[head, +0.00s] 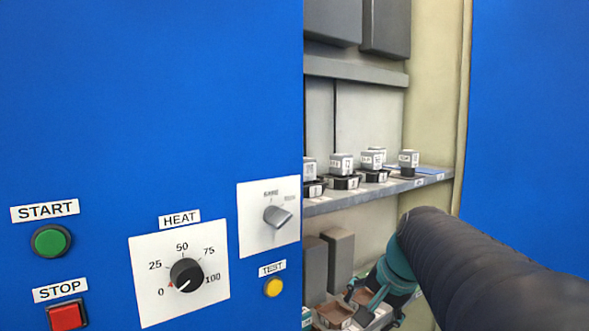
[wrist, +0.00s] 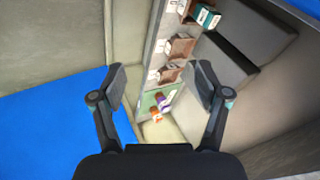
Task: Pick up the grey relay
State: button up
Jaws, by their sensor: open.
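Several small grey-topped relays with white labels stand on the upper shelf (head: 330,204) in the head view, most in dark sockets. One grey relay (head: 408,160) stands at the right end of the row; another (head: 341,164) stands further left. I cannot tell which one the task means. My gripper (head: 366,303) is low in the cabinet opening, below that shelf and apart from the relays. In the wrist view my gripper (wrist: 162,82) is open, with nothing between its fingers. No grey relay is clear in the wrist view.
A lower shelf with brown sockets (head: 333,314) lies beside my gripper. The wrist view shows brown sockets (wrist: 179,46), a teal block (wrist: 207,17) and a green patch (wrist: 155,97) with purple and orange pieces. A blue control panel (head: 150,120) borders the opening on the left.

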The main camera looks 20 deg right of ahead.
jog(key=w+d+r+m+t, duration=0.2)
jog(key=w+d+r+m, duration=0.4)
jog(key=d+r, duration=0.2)
jog(key=m+t+y, duration=0.5)
jog(key=m+t, duration=0.1)
jog(key=m, duration=0.9)
send_near(348, 156)
jog(key=x, duration=1.2)
jog(key=shift+w+f, duration=0.15)
jog(key=c, duration=1.3)
